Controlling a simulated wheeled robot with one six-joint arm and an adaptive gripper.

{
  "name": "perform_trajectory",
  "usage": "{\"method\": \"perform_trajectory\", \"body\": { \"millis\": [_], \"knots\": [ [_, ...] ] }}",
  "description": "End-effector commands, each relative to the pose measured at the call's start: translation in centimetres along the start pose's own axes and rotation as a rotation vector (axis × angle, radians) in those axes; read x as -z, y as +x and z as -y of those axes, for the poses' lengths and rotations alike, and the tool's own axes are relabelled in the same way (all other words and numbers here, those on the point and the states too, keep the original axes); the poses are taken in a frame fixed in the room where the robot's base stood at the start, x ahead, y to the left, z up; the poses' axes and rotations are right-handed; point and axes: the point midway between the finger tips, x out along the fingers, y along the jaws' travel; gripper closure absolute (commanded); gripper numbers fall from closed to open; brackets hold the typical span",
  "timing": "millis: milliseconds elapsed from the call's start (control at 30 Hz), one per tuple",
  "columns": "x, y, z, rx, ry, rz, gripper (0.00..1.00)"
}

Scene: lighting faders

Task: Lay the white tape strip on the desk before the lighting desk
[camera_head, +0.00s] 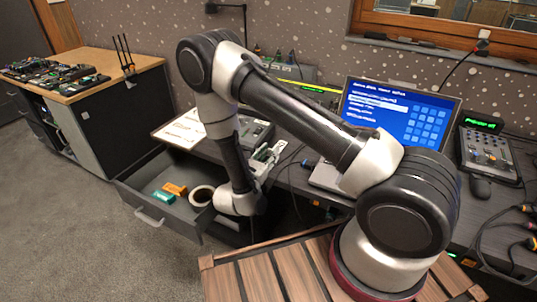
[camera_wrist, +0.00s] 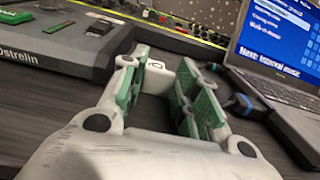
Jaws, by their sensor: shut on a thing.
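My gripper (camera_wrist: 160,88) has green-padded fingers with a white piece (camera_wrist: 158,77) between their tips, which I take for the white tape strip; a small dark mark shows on it. Most of the strip is hidden by the fingers. In the head view my gripper (camera_head: 266,156) is low over the dark desk (camera_head: 290,178), between the console and the laptop. The lighting desk (camera_wrist: 65,45), a grey console with green keys, lies left of the gripper in the wrist view. It also shows in the head view (camera_head: 257,133), partly behind my arm.
A laptop (camera_head: 398,112) with a blue screen stands right of the gripper. A blue-ended cable (camera_wrist: 240,102) lies close to the right finger. White paper (camera_head: 180,130) lies left.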

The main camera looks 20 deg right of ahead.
Motion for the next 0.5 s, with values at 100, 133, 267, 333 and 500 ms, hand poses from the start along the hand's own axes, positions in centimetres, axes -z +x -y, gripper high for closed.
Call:
{"method": "perform_trajectory", "body": {
  "millis": [100, 133, 267, 333, 500],
  "knots": [
    [-0.06, 0.00, -0.01, 0.000, 0.000, 0.000, 0.80],
    [-0.06, 0.00, -0.01, 0.000, 0.000, 0.000, 0.80],
    [0.22, 0.00, 0.01, 0.000, 0.000, 0.000, 0.80],
    [0.19, 0.00, 0.00, 0.000, 0.000, 0.000, 0.58],
    [0.18, 0.00, 0.00, 0.000, 0.000, 0.000, 0.47]
  ]
}}
